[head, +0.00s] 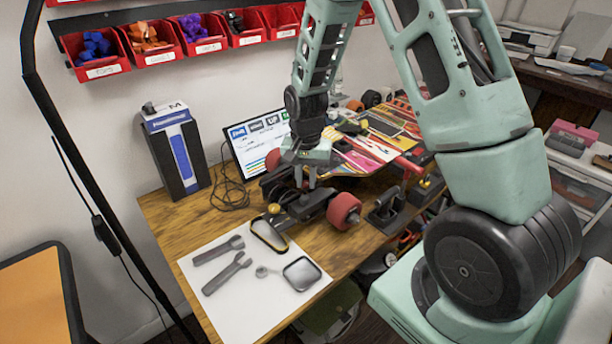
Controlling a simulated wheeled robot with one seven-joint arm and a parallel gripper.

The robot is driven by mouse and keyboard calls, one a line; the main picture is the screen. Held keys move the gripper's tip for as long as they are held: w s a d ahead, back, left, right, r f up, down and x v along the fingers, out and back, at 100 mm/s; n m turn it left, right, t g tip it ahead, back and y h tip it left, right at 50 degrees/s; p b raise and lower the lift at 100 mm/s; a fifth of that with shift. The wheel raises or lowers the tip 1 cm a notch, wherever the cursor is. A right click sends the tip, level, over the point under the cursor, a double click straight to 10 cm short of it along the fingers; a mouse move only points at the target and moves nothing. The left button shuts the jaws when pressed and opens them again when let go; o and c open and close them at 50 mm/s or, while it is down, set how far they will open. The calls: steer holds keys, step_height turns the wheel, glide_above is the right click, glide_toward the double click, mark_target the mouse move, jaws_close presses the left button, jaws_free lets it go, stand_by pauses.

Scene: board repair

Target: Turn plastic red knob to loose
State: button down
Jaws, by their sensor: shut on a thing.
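My gripper (306,180) points down over the black truck assembly (310,205) of a skateboard on the wooden table. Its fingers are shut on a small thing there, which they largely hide. I cannot make out a separate red knob; it may be hidden at the fingers. The truck has a red wheel (343,210) at its front right and another red wheel (273,160) behind at the left. A small yellow part (274,208) sits at the truck's left end.
A white sheet (225,305) at the table's front holds grey wrenches (227,273) and a black-framed item (302,273). A colourful board (375,150) and a monitor (258,138) stand close behind my gripper. A black stand (387,208) is to the right.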

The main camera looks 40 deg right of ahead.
steer(key=n+p, duration=0.1)
steer(key=n, duration=0.5)
steer(key=shift+r+n+p, duration=0.1)
steer(key=shift+n+p, duration=0.2)
steer(key=n+p, duration=0.2)
steer(key=n, duration=0.4)
steer(key=shift+n, duration=0.3)
steer(key=c, duration=1.3)
jaws_free()
